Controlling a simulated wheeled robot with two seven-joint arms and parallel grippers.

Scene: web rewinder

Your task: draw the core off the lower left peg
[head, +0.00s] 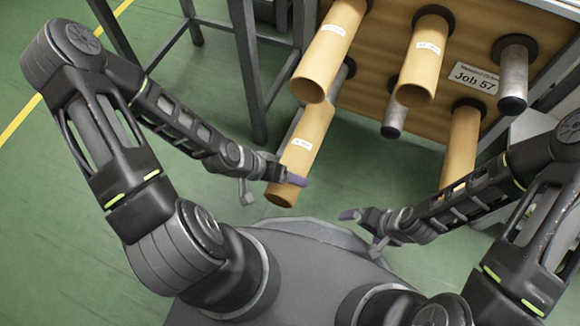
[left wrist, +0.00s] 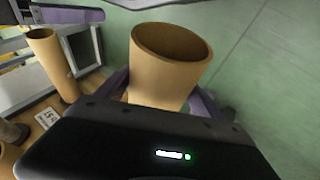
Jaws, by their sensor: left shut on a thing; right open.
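The tan cardboard core (head: 303,140) at the lower left of the board has a white label and points down toward me. A length of bare grey lower left peg (head: 341,76) shows between the core and the board; whether the peg's tip is still inside is hidden. My left gripper (head: 283,181) is shut on this core near its open end. In the left wrist view the core (left wrist: 160,85) stands between the purple fingers, its open mouth toward the camera. My right gripper (head: 362,228) is open and empty, apart from any core.
Other cores sit on the upper left (head: 330,48), upper middle (head: 424,60) and lower right (head: 460,145) pegs. Bare pegs show at lower middle (head: 393,118) and upper right (head: 513,75). A "Job 57" sign (head: 473,78) is on the board. A grey frame leg (head: 250,75) stands left of the core.

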